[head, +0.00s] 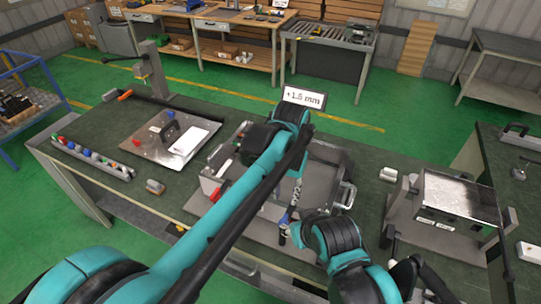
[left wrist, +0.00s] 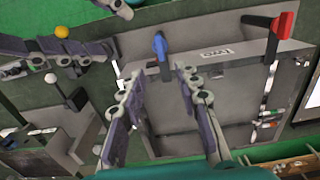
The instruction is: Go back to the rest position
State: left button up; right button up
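My left arm reaches in from the left in the head view and bends down over the metal fixture (head: 325,152). My left gripper (head: 293,203) hangs over the front part of the fixture. In the left wrist view the left gripper (left wrist: 159,73) has its two fingers apart with nothing held between them. A blue handle (left wrist: 160,45) shows just beyond the fingertips, and a red handle (left wrist: 284,24) is to its right.
A flat plate with a black handle (head: 170,131) and a tray of coloured knobs (head: 92,158) lie on the left of the bench. A box with a shiny lid (head: 460,195) stands at the right, near my right arm. A small display (head: 304,97) stands behind the fixture.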

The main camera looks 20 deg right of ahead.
pick_arm(q)
jog(key=s+a+f+n+t+b, duration=0.1)
jog(key=a+f+n+b, duration=0.1)
jog(key=a, duration=0.7)
jog(key=s+a+f+n+t+h+b, duration=0.1)
jog(key=a+f+t+b, duration=0.15)
jog(key=a, duration=0.65)
jog(key=s+a+f+n+t+b, duration=0.1)
jog(key=s+a+n+b, duration=0.1)
jog(key=a, duration=0.7)
jog(key=s+a+f+n+t+y+b, duration=0.1)
jog(key=s+a+f+n+t+b, duration=0.1)
jog(key=s+a+f, duration=0.3)
jog(key=a+f+b, duration=0.1)
jog(key=a+f, duration=0.1)
jog(key=a, duration=0.1)
jog(key=shift+a+n+t, duration=0.2)
jog(key=shift+n+t, duration=0.15)
jog(key=shift+n, duration=0.05)
